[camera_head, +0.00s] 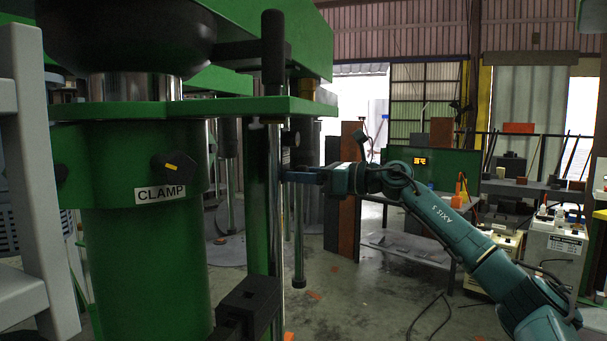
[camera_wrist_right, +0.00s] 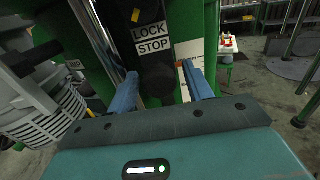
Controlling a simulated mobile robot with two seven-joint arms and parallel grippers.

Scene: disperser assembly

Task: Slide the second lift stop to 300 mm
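My right gripper (camera_head: 287,176) reaches in from the right to the green column and chrome rod. In the right wrist view its blue fingers (camera_wrist_right: 160,90) are open, one on each side of a black stop block (camera_wrist_right: 156,68) labelled LOCK and STOP. The left finger looks close to the block; a gap shows at the right finger. I cannot tell whether either touches. In the head view a small dark knob (camera_head: 290,138) shows just above the gripper, and a larger black block (camera_head: 250,304) sits lower on the column. The millimetre reading is not legible. My left gripper is not in view.
The green cylinder labelled CLAMP (camera_head: 145,240) stands left of the column, under a green plate (camera_head: 210,108). A thin hanging rod (camera_head: 299,240) is close by the gripper. A bench with a lit display (camera_head: 421,160) stands behind.

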